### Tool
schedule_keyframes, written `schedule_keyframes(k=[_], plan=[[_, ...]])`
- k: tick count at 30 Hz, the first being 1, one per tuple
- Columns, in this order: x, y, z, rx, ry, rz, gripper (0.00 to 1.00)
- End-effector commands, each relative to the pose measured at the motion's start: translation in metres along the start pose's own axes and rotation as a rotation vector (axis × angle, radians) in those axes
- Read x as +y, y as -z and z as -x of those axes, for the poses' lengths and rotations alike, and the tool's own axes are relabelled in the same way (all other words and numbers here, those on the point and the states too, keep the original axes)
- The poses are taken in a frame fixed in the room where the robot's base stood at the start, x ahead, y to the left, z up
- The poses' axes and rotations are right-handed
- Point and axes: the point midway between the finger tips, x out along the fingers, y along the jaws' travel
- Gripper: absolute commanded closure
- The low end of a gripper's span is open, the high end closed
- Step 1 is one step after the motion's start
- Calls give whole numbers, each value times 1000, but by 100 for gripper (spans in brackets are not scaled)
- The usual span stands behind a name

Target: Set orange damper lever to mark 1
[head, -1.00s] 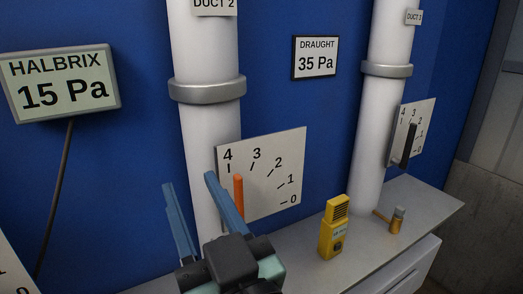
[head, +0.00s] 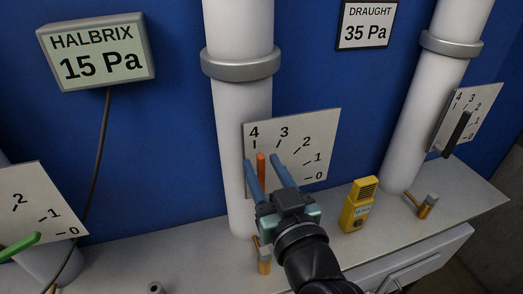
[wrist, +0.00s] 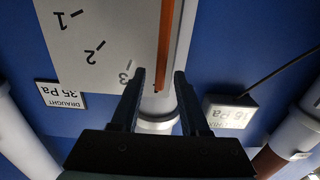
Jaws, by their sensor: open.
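The orange damper lever (head: 261,163) stands nearly upright against its white dial plate (head: 325,128), pointing at about mark 4. Mark 1 (head: 317,157) is on the lower right of the same dial. My gripper (head: 264,161) is open, with one blue finger on each side of the lever. In the wrist view the orange lever (wrist: 166,45) comes down to between the fingertips of my gripper (wrist: 160,72), with a gap visible on both sides. The dial in the wrist view (wrist: 90,65) appears upside down.
A yellow handheld meter (head: 357,205) stands on the grey shelf (head: 395,215) right of my gripper. A black lever (head: 457,134) is on the right dial, a green lever (head: 20,246) on the left. Brass fittings (head: 425,205) stand on the shelf. White pipes (head: 238,110) rise behind.

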Motion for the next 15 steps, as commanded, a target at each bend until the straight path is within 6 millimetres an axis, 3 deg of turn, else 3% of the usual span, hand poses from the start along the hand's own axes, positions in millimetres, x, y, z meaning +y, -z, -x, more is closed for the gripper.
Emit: schedule_keyframes(k=[6,15], plan=[[0,1,-17,1,1,1,55],[0,0,-19,1,0,1,55]])
